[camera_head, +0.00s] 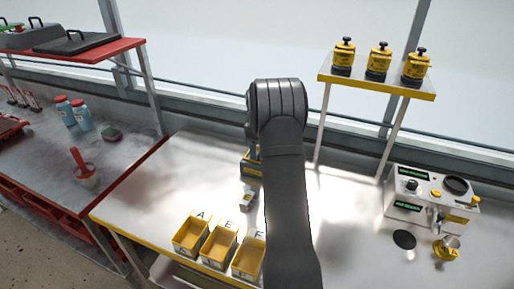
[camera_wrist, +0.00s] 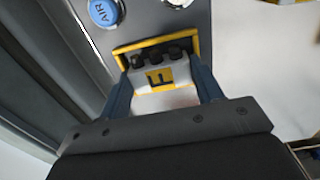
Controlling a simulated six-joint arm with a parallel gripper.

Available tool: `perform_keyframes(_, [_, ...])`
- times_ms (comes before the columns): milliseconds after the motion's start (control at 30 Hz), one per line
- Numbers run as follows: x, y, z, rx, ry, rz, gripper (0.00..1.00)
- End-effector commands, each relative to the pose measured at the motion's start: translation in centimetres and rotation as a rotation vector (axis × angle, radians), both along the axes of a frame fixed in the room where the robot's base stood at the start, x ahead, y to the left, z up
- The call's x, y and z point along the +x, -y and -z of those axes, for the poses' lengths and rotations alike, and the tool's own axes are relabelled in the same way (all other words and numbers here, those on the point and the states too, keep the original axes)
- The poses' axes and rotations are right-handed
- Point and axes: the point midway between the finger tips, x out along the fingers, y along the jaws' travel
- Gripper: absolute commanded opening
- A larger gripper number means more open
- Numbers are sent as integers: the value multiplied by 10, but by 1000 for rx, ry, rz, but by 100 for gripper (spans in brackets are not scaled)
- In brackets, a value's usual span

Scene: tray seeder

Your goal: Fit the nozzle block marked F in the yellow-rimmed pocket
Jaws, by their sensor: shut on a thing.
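In the wrist view my gripper (camera_wrist: 161,77) is shut on a white nozzle block (camera_wrist: 145,82) with a black F on a yellow label. Blue fingers grip its two sides. Its black nozzles face the yellow-rimmed pocket (camera_wrist: 155,41) in a dark grey housing. The nozzles appear within the rim's outline, and the block's body hides the lower rim. I cannot tell how far in they are. In the head view my arm hides the gripper and held block; part of the yellow-edged housing (camera_head: 251,163) shows beside it.
A blue AIR button (camera_wrist: 104,12) is left of the pocket. Another small pale block (camera_head: 248,199) lies on the bench. Yellow bins A (camera_head: 190,236), E (camera_head: 219,246) and F (camera_head: 247,260) stand at the front. A control box (camera_head: 428,200) stands at right; the bench between is clear.

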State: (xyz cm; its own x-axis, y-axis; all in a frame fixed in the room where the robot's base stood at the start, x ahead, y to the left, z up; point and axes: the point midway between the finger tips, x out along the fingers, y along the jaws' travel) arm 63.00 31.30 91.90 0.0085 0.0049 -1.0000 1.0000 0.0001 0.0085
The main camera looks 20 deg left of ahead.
Motion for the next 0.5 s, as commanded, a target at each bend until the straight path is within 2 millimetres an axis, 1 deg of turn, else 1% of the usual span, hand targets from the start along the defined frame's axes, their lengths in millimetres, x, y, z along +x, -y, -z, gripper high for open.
perform_keyframes(33, [-3,1,13,-7,-11,0,34])
perform_keyframes(500, [-3,2,18,-7,-11,0,34])
